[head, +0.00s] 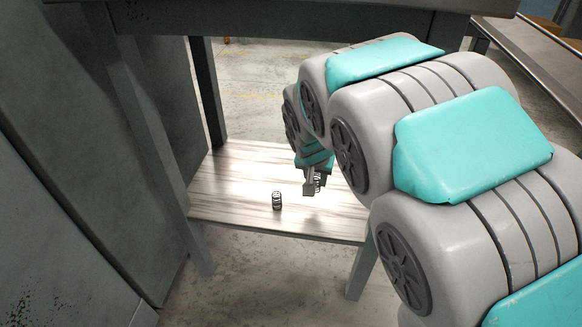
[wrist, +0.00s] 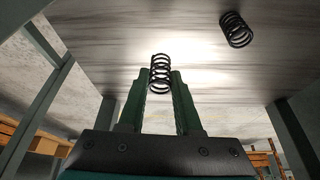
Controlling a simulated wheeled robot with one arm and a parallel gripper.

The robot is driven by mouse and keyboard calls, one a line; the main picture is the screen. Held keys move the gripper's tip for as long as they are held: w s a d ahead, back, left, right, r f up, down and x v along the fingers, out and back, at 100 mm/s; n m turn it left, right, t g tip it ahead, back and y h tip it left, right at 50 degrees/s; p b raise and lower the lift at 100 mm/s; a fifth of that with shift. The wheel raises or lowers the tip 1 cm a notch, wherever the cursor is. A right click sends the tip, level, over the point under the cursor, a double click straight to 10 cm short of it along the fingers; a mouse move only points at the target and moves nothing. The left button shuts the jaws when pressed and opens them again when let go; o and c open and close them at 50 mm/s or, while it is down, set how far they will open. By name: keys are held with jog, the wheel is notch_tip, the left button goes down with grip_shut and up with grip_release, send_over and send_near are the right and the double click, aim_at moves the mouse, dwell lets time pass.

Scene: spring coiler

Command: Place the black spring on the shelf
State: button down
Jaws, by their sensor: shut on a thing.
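A black spring (wrist: 160,73) is between the two fingertips of my gripper (wrist: 160,84), which is shut on it. In the head view my gripper (head: 313,186) is over the right part of the wooden shelf (head: 235,180), and the held spring (head: 319,180) is partly hidden behind a finger. I cannot tell whether the held spring touches the shelf.
The shelf sits low between table legs (head: 205,90), under a dark tabletop (head: 280,18). A grey-green cabinet wall (head: 75,190) stands close on the left. A metal surface (head: 535,55) is at the upper right. The shelf's left part is clear.

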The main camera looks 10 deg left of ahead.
jog(key=w+a, duration=0.5)
jog(key=w+a+f, duration=0.1)
jog(key=w+a, duration=0.2)
jog(key=shift+w+f+b, duration=0.1)
jog(key=shift+w+b, duration=0.15)
jog(key=shift+b, duration=0.1)
jog(key=shift+f, duration=1.75)
jog(key=shift+f+b, duration=0.1)
jog(key=shift+b, duration=0.2)
jog(key=c, duration=0.6)
grip_release()
jog(key=v, duration=0.6)
jog(key=s, duration=0.7)
jog(key=s+p, duration=0.1)
jog(key=s, duration=0.3)
jog(key=shift+s+a+f, duration=0.3)
jog(key=shift+s, duration=0.05)
